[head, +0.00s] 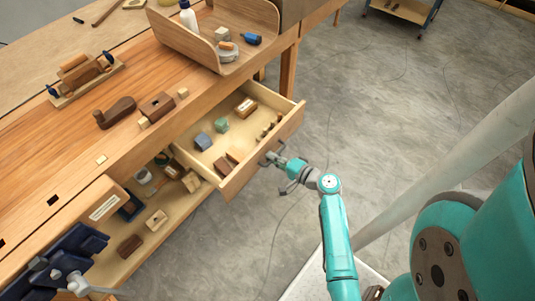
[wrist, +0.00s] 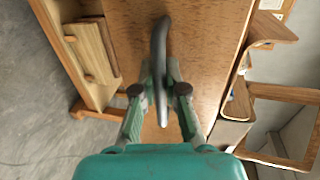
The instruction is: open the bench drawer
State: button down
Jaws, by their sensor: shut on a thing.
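The bench drawer (head: 289,131) is pulled well out from under the bench top (head: 75,140), and its inside shows. Its dark bar handle (wrist: 160,40) is on the front panel (wrist: 205,35). My gripper (head: 271,157) is at the handle in the head view. In the wrist view my gripper (wrist: 160,72) has its two fingers on either side of the handle, shut on it. The exact contact is partly hidden by the fingers.
A lower shelf (head: 180,214) holds more. A curved wooden tray (head: 190,45) stands on the bench. The concrete floor (head: 365,105) right of the drawer is clear.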

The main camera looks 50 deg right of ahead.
jog(key=shift+s, duration=0.15)
jog(key=c, duration=1.5)
grip_release()
jog(key=shift+v, duration=3.7)
jog(key=s+a+f+n+g+h, duration=0.1)
jog(key=s+a+n+g+h, duration=0.15)
jog(key=s+a, duration=0.4)
jog(key=s+a+f+n+g+h, duration=0.1)
jog(key=s+a+f+n+g, duration=0.15)
jog(key=a, duration=0.65)
jog(key=s+a+r+n+t+y, duration=0.1)
jog(key=s+a+r+n, duration=0.1)
jog(key=s+r+n, duration=0.2)
jog(key=s+a+r+n+t+y, duration=0.1)
jog(key=s+a+r+n, duration=0.2)
jog(key=r, duration=0.6)
jog(key=s+a+r+n+t+y, duration=0.1)
jog(key=s+a+r+n+t, duration=0.1)
jog(key=s+r+n, duration=0.2)
jog(key=shift+s+a+r+n, duration=0.1)
jog(key=shift+s+r+n, duration=0.1)
jog(key=shift+r+n, duration=0.3)
jog(key=shift+s+a+r+n, duration=0.1)
jog(key=shift+s+r+n, duration=0.15)
jog(key=shift+r, duration=0.45)
